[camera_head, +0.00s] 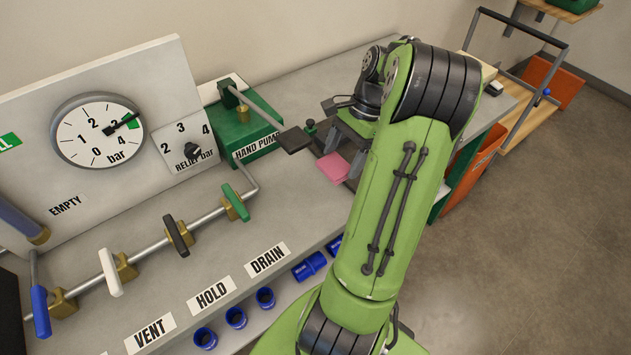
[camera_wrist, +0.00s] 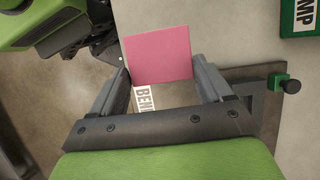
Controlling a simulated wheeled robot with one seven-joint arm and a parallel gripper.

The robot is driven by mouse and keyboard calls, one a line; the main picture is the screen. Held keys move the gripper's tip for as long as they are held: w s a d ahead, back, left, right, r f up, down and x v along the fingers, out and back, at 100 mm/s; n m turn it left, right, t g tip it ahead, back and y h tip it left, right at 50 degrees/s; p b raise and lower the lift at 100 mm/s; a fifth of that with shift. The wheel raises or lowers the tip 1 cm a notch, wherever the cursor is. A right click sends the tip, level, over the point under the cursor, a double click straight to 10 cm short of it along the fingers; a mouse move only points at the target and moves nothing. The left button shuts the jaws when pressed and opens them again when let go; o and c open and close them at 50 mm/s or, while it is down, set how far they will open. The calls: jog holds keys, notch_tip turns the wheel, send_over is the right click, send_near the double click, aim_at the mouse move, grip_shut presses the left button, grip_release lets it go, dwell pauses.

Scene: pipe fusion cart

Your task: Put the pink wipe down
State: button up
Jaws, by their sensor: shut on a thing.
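The pink wipe (camera_wrist: 158,52) is a flat pink square held between the two grey fingers of my gripper (camera_wrist: 160,70) in the wrist view. In the head view the wipe (camera_head: 333,168) shows just left of my green arm, over the grey bench near the green hand pump. I cannot tell whether the wipe touches the bench top.
The hand pump (camera_head: 245,125) stands left of the wipe, with its dark-ended lever reaching toward it. A partly covered white label (camera_wrist: 145,98) shows below the wipe. Blue fittings (camera_head: 310,266) lie below.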

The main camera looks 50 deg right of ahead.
aim_at(338, 196)
jog(key=f+b, duration=0.1)
jog(key=f, duration=0.2)
jog(key=f+b, duration=0.1)
jog(key=f, duration=0.2)
jog(key=f+b, duration=0.2)
jog(key=f, duration=0.2)
jog(key=shift+s, duration=0.3)
jog(key=o, duration=0.9)
jog(key=shift+f, duration=0.15)
jog(key=shift+o, duration=0.2)
jog(key=shift+s+f, duration=0.1)
jog(key=w+p+v, duration=0.1)
jog(key=p+v, duration=0.4)
jog(key=v, duration=0.7)
jog(key=shift+s+r, duration=0.35)
jog(key=shift+s, duration=0.1)
